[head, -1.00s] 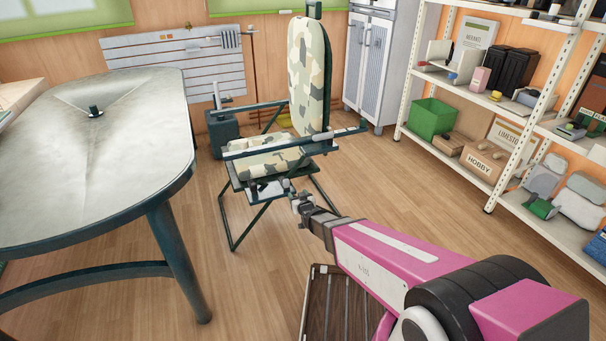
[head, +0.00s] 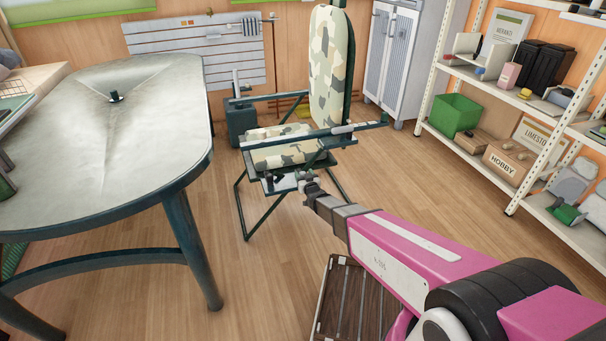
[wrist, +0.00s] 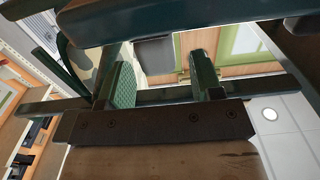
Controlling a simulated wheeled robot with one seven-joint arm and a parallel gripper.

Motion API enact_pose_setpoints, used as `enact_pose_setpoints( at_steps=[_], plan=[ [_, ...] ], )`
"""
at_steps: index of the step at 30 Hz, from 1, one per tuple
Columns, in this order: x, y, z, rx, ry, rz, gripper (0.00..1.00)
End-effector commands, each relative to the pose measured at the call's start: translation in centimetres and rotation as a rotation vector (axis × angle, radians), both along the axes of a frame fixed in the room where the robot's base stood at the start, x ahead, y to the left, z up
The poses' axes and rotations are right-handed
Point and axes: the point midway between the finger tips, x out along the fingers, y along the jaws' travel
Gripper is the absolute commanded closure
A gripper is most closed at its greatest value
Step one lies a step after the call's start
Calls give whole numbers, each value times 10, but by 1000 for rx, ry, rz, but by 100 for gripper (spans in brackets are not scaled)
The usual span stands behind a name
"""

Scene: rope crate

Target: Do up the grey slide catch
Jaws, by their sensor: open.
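A camouflage folding chair (head: 331,75) with a dark green frame stands mid-room. A small grey plate with a dark part (head: 284,181), which looks like the slide catch, is at its front below the seat. It is too small to tell how its slide sits. My gripper (head: 307,181) is just right of this plate, close to the chair's front; I cannot tell whether they touch. In the wrist view my gripper (wrist: 155,75) is open, its two fingers apart with nothing clearly between them. Dark green chair bars (wrist: 155,18) cross close by; the catch cannot be made out there.
A large oval table (head: 150,110) stands at the left, its leg near the chair. A slatted wooden crate (head: 355,300) lies on the floor below my arm. White shelves (head: 437,80) with boxes line the right. The floor between chair and shelves is clear.

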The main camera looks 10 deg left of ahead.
Motion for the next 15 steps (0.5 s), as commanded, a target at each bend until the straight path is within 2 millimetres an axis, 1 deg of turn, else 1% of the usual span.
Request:
enact_pose_setpoints(
  at_steps=[1,4,13,14,15],
  plan=[
    [8,5,-1,1,-1,0,40],
    [14,9,0,0,0,0,40],
    [16,10,0,-1,1,0,40],
    [16,10,0,-1,1,0,50],
    [16,10,0,-1,1,0,63]
  ],
)
